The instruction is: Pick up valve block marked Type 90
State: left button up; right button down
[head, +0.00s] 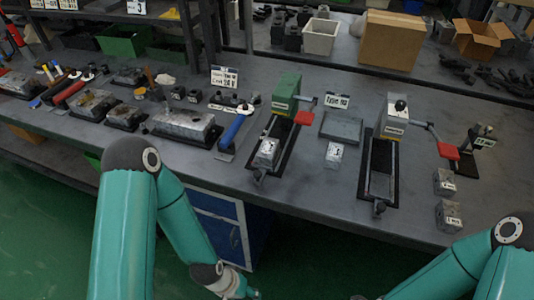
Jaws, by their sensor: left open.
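Several small grey metal blocks with white labels stand on the workbench in the head view. One block (267,153) sits on the black rail of the green vise-like fixture. Another block (334,154) stands in front of a grey plate. Two more, an upper block (445,182) and a lower block (449,215), stand at the right near the front edge. Their labels are too small to read, so I cannot tell which is Type 90. My left gripper (240,287) is open, low at the bottom, in front of the bench and away from the blocks.
The grey workbench (300,195) holds a green fixture (286,92) and a grey fixture (392,112) with red handles. Tools and metal parts crowd the left. The front strip is mostly clear.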

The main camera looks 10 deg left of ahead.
aim_at(268, 152)
jog(key=z, duration=1.85)
jog(key=i, duration=0.1)
jog(key=u, duration=3.25)
jog(key=k, duration=0.8)
jog(key=z, duration=0.35)
jog(key=i, duration=1.15)
jog(key=z, duration=0.1)
